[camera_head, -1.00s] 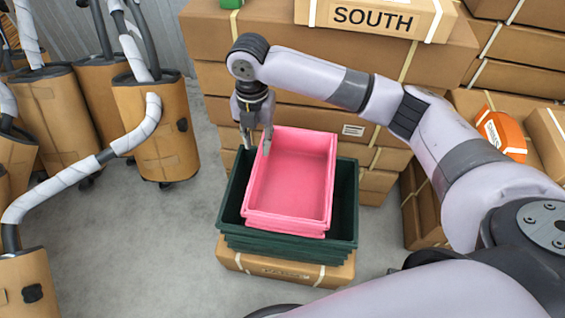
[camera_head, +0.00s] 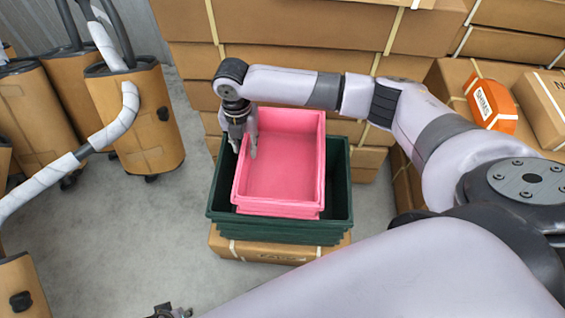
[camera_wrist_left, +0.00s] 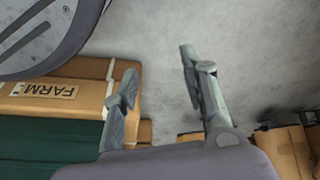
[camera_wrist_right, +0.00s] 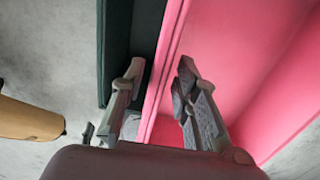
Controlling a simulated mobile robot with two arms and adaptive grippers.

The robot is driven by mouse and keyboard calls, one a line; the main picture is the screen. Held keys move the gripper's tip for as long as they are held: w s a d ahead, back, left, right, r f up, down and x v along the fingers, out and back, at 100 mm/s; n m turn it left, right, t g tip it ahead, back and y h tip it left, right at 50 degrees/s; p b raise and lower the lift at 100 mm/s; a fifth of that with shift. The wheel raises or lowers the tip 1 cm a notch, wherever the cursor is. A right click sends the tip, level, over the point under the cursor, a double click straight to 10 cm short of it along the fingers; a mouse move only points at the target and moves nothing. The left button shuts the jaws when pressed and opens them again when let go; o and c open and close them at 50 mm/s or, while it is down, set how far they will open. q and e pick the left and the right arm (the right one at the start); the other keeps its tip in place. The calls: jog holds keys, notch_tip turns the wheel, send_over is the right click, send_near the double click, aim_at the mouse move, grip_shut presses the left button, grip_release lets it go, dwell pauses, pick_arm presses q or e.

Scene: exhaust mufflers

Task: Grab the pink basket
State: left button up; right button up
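The pink basket (camera_head: 282,165) sits upright and empty inside a larger dark green crate (camera_head: 343,190). My right gripper (camera_head: 244,150) is at the basket's left wall, pointing down. In the right wrist view its two fingers are apart, one on each side of the pink wall (camera_wrist_right: 168,70); I cannot tell whether either touches it. My left gripper shows only as a small tip (camera_head: 170,312) at the bottom edge of the head view. In the left wrist view (camera_wrist_left: 160,85) its fingers are spread with nothing between them.
The green crate stands on a cardboard box (camera_head: 262,251). Stacked boxes (camera_head: 310,25) rise behind it. Brown mufflers with wrapped pipes (camera_head: 135,115) stand at the left. An orange package (camera_head: 490,102) lies at the right. Grey floor (camera_head: 110,235) is free left of the crate.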

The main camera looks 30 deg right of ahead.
aim_at(247, 158)
jog(key=f, duration=0.2)
jog(key=s+f+b, duration=0.1)
jog(key=f, duration=0.1)
jog(key=shift+a, duration=0.1)
jog(key=shift+f, duration=0.45)
pick_arm(q)
jog(key=r, duration=0.2)
jog(key=w+r, duration=0.1)
jog(key=r, duration=0.1)
jog(key=shift+w, duration=0.1)
pick_arm(e)
jog(key=shift+c, duration=0.5)
pick_arm(q)
jog(key=shift+d, duration=0.1)
pick_arm(e)
grip_shut()
pick_arm(q)
jog(key=shift+f, duration=0.1)
pick_arm(e)
jog(key=shift+r, duration=0.1)
